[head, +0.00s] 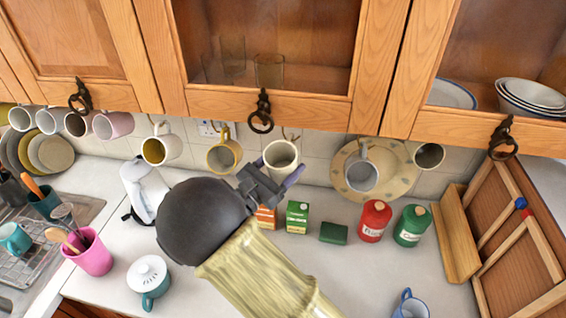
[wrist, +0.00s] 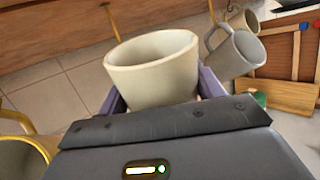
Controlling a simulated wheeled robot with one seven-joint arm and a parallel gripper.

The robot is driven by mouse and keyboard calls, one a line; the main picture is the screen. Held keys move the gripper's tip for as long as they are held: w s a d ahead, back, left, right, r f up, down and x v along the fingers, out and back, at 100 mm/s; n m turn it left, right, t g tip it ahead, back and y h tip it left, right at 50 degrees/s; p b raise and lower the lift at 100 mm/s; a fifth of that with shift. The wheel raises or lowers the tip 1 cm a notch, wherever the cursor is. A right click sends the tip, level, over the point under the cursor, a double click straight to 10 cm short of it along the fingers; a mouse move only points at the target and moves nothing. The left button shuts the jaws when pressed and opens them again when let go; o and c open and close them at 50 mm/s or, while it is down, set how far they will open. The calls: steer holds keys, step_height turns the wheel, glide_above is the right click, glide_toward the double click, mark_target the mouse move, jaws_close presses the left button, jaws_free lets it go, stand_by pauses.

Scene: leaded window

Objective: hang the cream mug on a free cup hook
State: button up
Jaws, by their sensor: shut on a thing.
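The cream mug (head: 281,153) is held upright by my gripper (head: 277,171), just below the cabinet's underside. In the wrist view the mug (wrist: 152,70) sits between the purple fingers, which are shut on it. Its handle is hidden in both views. A cup hook (head: 290,136) shows just behind and above the mug's rim in the head view. A bare brass hook (wrist: 110,22) hangs behind and left of the mug in the wrist view. I cannot tell whether the mug touches a hook.
A yellow-rimmed mug (head: 224,155) hangs left of the cream mug; a pale grey mug (head: 362,176) hangs to the right, before a patterned plate (head: 388,183). More mugs hang farther along. Boxes and a red canister (head: 373,222) stand on the counter below. A wooden rack (head: 515,240) leans at right.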

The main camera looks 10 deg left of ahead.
steer(key=o, duration=1.3)
steer(key=shift+c, duration=0.2)
steer(key=shift+s+f, duration=0.1)
steer(key=shift+s+a+f+b, duration=0.2)
steer(key=shift+a+b, duration=0.1)
steer(key=shift+b, duration=0.05)
steer(key=b+v, duration=0.6)
steer(key=v, duration=1)
steer(key=shift+s, duration=0.3)
steer(key=shift+r, duration=0.1)
